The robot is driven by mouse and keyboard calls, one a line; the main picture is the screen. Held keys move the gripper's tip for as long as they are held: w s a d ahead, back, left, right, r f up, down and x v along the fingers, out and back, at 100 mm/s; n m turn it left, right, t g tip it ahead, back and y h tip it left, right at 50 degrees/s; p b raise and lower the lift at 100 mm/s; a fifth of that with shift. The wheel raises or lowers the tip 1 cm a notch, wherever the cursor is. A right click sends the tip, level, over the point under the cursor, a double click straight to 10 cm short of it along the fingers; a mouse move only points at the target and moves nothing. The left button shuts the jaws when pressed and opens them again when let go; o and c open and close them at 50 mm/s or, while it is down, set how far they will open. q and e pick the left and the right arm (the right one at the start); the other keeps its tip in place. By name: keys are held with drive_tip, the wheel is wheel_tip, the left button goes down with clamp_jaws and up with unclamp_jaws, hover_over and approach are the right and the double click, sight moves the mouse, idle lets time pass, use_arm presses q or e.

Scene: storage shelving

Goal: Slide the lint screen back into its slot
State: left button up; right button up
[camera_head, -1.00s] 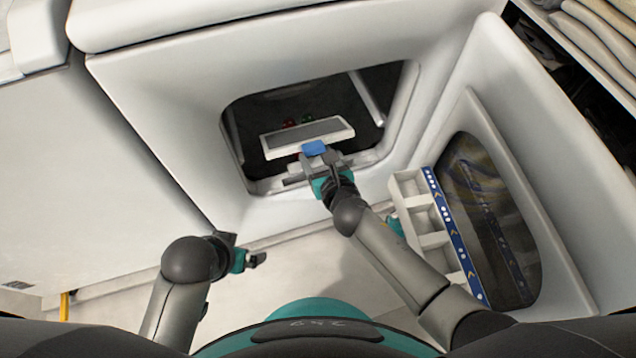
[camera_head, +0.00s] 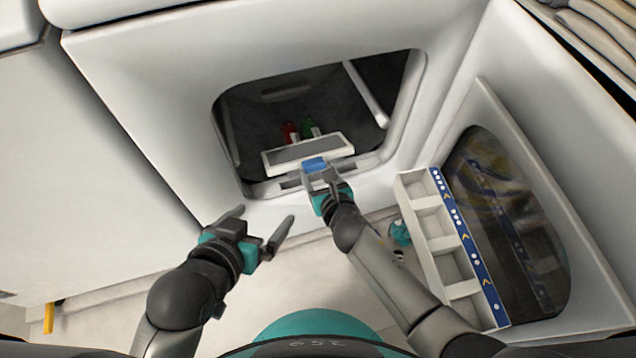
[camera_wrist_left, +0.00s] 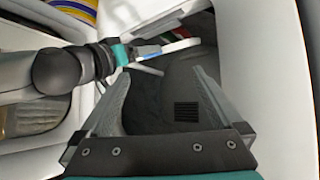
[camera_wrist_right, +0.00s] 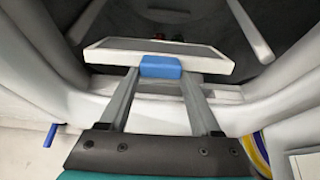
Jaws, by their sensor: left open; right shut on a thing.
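The lint screen (camera_head: 295,156) is a white-framed panel with a grey mesh and a blue tab (camera_head: 314,163). My right gripper (camera_head: 318,172) is shut on the blue tab and holds the screen at the dryer's opening, over the lower rim. The screen also shows in the right wrist view (camera_wrist_right: 110,50), tilted a little. The slot (camera_head: 290,183) appears as a dark gap in the lower rim, partly hidden by my gripper. My left gripper (camera_head: 258,224) is open and empty, in front of the opening's lower left.
Inside the dark drum are a red item (camera_head: 290,131) and a green item (camera_head: 308,127). The open door (camera_head: 500,130) stands at the right. A white compartment rack (camera_head: 428,226) with a blue strip stands before it.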

use_arm(q)
drive_tip(key=shift+w+d+r+t+h+b, duration=0.1)
drive_tip(key=shift+d+r+t+h+b, duration=0.4)
drive_tip(key=shift+d+t, duration=0.35)
drive_tip(key=shift+d+r+t+h+b, duration=0.4)
drive_tip(key=shift+d+t+h+b, duration=0.15)
drive_tip(key=shift+d+t, duration=0.35)
drive_tip(key=shift+w+d+r+t+h+b, duration=0.1)
drive_tip(key=shift+d+r+t+h+b, duration=0.4)
drive_tip(key=shift+d+t, duration=0.35)
use_arm(e)
drive_tip(key=shift+f, duration=1.85)
use_arm(q)
drive_tip(key=shift+a, duration=0.15)
drive_tip(key=shift+s+r+n+t+b, duration=0.3)
drive_tip(key=shift+n+t, duration=0.1)
drive_tip(key=shift+t, duration=0.2)
use_arm(e)
drive_tip(key=shift+f, duration=0.6)
drive_tip(key=o, duration=1.5)
drive_tip(key=shift+c, duration=0.2)
use_arm(q)
drive_tip(key=shift+f, duration=0.1)
use_arm(e)
drive_tip(key=shift+r, duration=0.15)
